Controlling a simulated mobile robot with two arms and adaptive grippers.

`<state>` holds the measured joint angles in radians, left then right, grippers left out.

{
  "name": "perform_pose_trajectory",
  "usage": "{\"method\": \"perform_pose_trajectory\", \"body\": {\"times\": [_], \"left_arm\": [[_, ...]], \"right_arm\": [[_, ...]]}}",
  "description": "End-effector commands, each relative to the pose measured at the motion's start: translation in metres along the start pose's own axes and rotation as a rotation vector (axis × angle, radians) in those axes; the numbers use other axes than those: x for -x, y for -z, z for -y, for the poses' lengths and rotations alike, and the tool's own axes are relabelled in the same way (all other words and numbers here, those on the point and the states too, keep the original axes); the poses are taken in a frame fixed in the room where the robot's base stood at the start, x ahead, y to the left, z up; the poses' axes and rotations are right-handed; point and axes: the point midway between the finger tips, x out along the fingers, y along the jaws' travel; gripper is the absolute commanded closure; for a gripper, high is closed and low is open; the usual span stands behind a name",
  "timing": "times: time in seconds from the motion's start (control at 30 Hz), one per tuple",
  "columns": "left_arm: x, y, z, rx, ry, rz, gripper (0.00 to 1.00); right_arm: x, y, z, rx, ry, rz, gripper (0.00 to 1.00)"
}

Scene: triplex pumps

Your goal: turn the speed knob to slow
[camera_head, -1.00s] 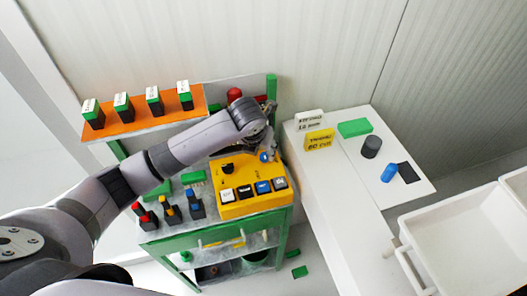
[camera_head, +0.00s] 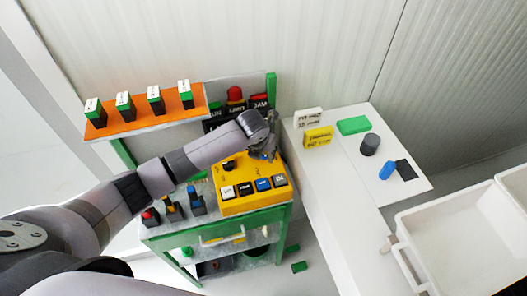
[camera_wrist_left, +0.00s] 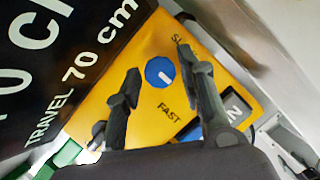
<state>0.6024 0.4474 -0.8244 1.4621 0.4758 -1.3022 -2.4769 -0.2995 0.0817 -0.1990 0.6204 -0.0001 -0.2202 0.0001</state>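The speed knob (camera_wrist_left: 159,71) is round and blue with a short white line, on the yellow panel (camera_wrist_left: 150,118) in the left wrist view. The word FAST lies below it and a partly covered label starting with S lies above right. My left gripper (camera_wrist_left: 156,68) is open, its two dark fingers on either side of the knob in that view. I cannot tell whether they touch it. In the head view my left gripper (camera_head: 269,152) is over the upper right of the yellow panel (camera_head: 240,206) and hides the knob. My right gripper is not in view.
A black knob (camera_head: 228,165) and several square buttons sit on the panel. Small levers (camera_head: 170,208) stand left of it. Behind the gripper are black signs and a red dome (camera_head: 235,94). A white table (camera_head: 345,190) stands to the right.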

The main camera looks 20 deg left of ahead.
Motion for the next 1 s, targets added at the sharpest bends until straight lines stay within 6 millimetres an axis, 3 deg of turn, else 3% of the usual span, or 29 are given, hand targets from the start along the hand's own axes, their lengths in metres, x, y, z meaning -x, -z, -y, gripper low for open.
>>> {"method": "perform_pose_trajectory", "body": {"times": [0.5, 1.0], "left_arm": [[0.0003, -0.0002, -0.0002, 0.0, 0.0, 0.0, 1.0], [0.0004, -0.0005, 0.0019, 0.128, -0.053, -0.001, 1.0]], "right_arm": [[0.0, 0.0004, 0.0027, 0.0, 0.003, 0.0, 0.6], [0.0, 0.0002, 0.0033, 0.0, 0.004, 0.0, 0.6]]}}
